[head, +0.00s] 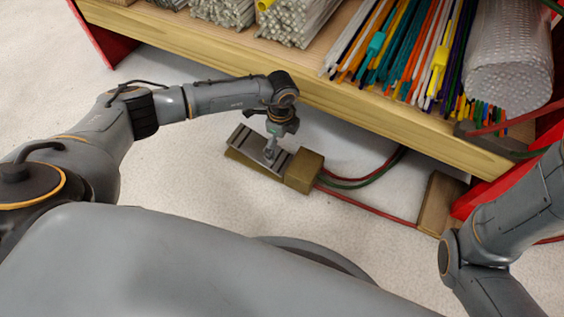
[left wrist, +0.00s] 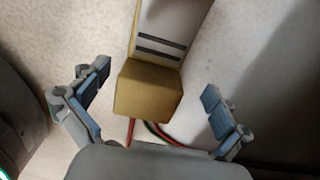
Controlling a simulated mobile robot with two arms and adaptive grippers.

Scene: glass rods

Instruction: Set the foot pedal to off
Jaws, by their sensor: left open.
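The foot pedal (head: 258,148) lies on the pale floor below the bench front. It has a grey plate with dark stripes and a brass-coloured box (head: 304,170) at its right end. The plate looks tilted, with its left end raised. My left gripper (head: 270,152) is over the plate in the head view, and its arm hides part of it. In the left wrist view the fingers (left wrist: 155,103) are open and wide apart. The pedal's box (left wrist: 147,90) and striped plate (left wrist: 165,35) show between them, with nothing held. My right arm shows at the right, but its gripper is out of view.
The wooden bench (head: 200,42) holds bundles of clear and coloured rods (head: 400,45) and overhangs behind the pedal. Red and green hoses (head: 365,182) run from the pedal box to the right. A wooden block (head: 438,202) stands on the floor there. Floor left of the pedal is clear.

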